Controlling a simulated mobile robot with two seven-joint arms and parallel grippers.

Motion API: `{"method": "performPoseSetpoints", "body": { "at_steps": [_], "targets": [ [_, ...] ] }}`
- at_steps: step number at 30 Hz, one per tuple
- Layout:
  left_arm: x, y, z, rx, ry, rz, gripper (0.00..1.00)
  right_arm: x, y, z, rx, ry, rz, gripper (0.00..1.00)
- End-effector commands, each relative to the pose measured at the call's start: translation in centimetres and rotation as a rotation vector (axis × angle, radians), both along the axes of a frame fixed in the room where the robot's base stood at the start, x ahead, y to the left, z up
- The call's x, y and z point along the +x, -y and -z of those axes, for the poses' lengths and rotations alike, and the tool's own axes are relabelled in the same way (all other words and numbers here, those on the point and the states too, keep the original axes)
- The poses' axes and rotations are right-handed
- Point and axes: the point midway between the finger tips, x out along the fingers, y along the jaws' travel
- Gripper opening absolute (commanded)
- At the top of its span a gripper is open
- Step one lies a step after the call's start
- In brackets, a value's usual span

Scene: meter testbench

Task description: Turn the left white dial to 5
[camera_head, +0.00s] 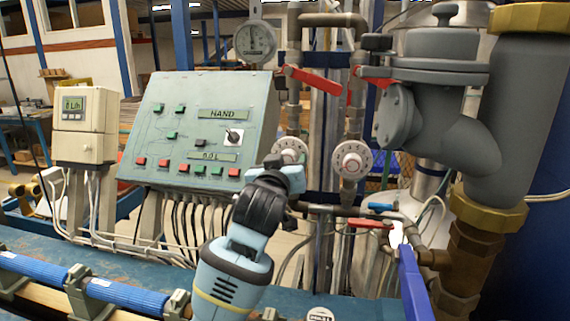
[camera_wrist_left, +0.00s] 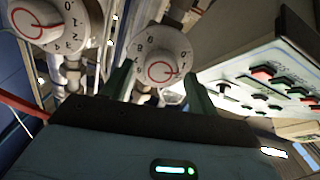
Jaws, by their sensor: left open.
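The left white dial (camera_head: 290,150) sits on a pipe just right of the control box, partly hidden behind my gripper in the head view. In the left wrist view this dial (camera_wrist_left: 160,55) has a red ring at its centre and dark numbers around its face. My left gripper (camera_head: 284,172) is in front of and just below it. In the left wrist view its two open fingers (camera_wrist_left: 159,76) stand on either side of the dial. I cannot tell whether they touch it. The dial's setting is not clearly readable. My right gripper is not in view.
The right white dial (camera_head: 351,160) is close beside, also in the wrist view (camera_wrist_left: 45,20). A green control box (camera_head: 190,130) stands left. Red valve levers (camera_head: 314,80) and a gauge (camera_head: 255,42) sit above. A large grey pipe (camera_head: 530,110) blocks the right.

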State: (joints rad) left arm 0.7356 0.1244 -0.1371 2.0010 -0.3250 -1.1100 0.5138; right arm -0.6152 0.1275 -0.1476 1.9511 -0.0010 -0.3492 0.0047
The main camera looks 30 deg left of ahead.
Motion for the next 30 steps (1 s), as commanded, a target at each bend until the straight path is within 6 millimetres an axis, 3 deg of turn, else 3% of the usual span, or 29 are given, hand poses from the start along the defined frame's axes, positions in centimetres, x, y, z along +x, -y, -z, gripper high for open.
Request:
{"method": "performPoseSetpoints", "body": {
  "at_steps": [2,12,22,30],
  "targets": [
    [-0.01,0.00,0.01,0.000,0.000,0.000,0.59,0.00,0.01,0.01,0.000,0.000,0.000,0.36],
    [-0.03,0.01,0.02,0.000,0.000,0.000,0.15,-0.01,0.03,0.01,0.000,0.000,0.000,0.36],
    [-0.03,0.01,0.04,0.046,-0.013,0.000,0.15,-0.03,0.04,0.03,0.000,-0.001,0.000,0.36],
    [0.00,0.02,0.05,0.213,-0.056,-0.001,0.15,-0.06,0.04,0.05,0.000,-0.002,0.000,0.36]
  ]
}}
